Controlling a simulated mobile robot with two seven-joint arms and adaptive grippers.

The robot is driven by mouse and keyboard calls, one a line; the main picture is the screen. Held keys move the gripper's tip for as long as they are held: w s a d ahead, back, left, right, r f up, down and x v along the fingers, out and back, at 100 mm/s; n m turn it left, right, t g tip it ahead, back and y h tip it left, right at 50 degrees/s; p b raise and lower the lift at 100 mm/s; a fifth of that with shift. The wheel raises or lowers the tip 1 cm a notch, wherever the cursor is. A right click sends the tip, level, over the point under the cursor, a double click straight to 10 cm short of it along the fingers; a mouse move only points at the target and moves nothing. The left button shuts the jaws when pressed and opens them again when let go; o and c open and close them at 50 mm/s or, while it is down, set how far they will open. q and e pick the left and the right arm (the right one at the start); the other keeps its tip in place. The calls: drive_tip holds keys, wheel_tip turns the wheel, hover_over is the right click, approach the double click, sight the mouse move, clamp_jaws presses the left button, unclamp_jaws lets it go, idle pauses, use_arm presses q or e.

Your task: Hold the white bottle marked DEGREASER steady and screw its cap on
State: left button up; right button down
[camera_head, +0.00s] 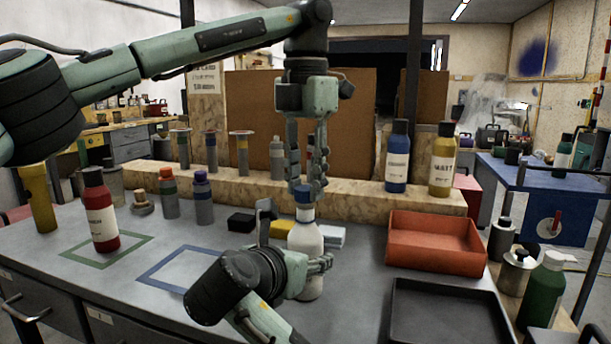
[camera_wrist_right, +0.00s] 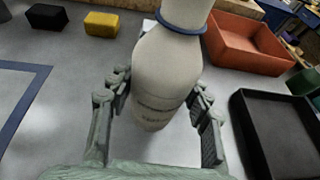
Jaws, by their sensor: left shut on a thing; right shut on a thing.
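The white bottle (camera_head: 306,241) stands upright on the grey bench top. Its label shows faintly and unreadably in the right wrist view, on the bottle body (camera_wrist_right: 165,75). The blue cap (camera_head: 304,196) sits at the top of the bottle neck; I cannot tell how far it is threaded. My left gripper (camera_head: 306,187) points down from above, shut on the cap. My right gripper (camera_head: 297,246) is shut on the bottle body from the front, with a finger on each side; both fingers show in the right wrist view (camera_wrist_right: 163,100). The right arm hides part of the lower bottle.
An orange tray (camera_head: 436,262) and a black tray (camera_head: 447,318) lie to the right. Black (camera_head: 241,222) and yellow (camera_head: 270,229) blocks lie behind left. A red bottle (camera_head: 100,212) stands on the green outline; the blue outline (camera_head: 165,279) is empty. A ledge (camera_head: 355,195) with bottles runs behind.

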use_arm(q)
drive_tip(key=shift+f, duration=0.65)
drive_tip(key=shift+f, duration=0.6)
drive_tip(key=m, duration=2.9)
drive_tip(key=shift+m, duration=0.3)
drive_tip(key=m, duration=0.6)
